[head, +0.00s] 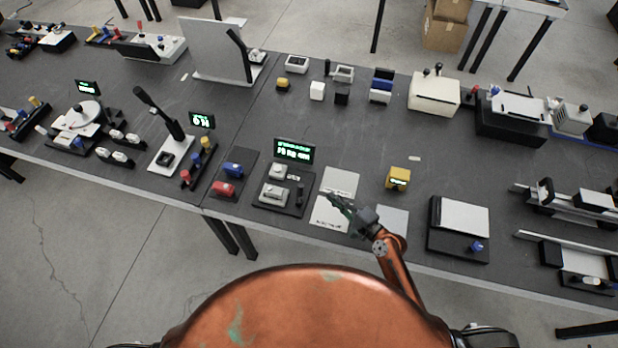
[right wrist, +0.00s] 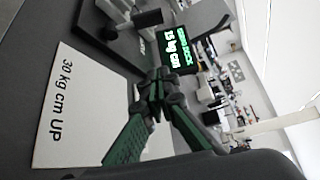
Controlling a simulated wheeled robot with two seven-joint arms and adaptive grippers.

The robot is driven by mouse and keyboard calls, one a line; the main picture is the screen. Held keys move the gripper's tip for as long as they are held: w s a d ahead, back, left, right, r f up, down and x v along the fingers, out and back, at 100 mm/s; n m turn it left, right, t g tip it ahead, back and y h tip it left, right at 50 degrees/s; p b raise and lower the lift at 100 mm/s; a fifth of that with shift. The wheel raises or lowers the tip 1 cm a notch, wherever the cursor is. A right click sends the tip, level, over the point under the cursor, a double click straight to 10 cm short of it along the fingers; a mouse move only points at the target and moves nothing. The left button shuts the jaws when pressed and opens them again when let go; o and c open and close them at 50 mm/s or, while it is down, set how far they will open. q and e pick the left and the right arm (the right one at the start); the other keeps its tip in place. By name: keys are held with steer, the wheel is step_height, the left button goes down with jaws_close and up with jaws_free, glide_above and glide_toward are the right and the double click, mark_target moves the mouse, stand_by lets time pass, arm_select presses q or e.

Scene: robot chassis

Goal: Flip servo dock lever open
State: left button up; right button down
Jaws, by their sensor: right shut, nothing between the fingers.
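The servo dock (head: 285,207) is a dark base in the middle of the table in the head view, with grey blocks on it. A small black upright piece (head: 299,194) at its right side may be the lever; its position is unclear. Behind it stands a display (head: 294,150) with green text. In the right wrist view the display (right wrist: 180,48) and part of the dark base (right wrist: 110,40) show. My right gripper (head: 334,199) is right of the dock, over the pale cards, shut and empty. Its green fingers (right wrist: 157,88) are apart from the dock. My left gripper is out of view.
Pale cards (head: 340,182) lie right of the dock; one (right wrist: 62,110) reads "30 kg cm UP". A yellow block (head: 398,178) and a black-framed plate (head: 462,216) stand farther right. Red (head: 222,189) and blue (head: 233,169) pieces stand left.

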mark_target(300, 190)
steer(key=shift+w, duration=0.2)
steer(key=shift+s+r, duration=0.15)
steer(key=shift+s, duration=0.05)
steer(key=shift+w+a, duration=0.1)
steer(key=shift+w, duration=0.05)
steer(key=shift+w+a, duration=0.2)
steer(key=shift+w, duration=0.1)
steer(key=x, duration=0.9)
steer(key=s+a, duration=0.1)
steer(key=s+r+p, duration=0.1)
steer(key=shift+s+a+p, duration=0.25)
steer(key=shift+a+p, duration=0.05)
steer(key=shift+a, duration=0.05)
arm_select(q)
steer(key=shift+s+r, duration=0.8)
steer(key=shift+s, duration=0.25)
arm_select(e)
steer(key=shift+s+a, duration=0.2)
steer(key=shift+s, duration=0.15)
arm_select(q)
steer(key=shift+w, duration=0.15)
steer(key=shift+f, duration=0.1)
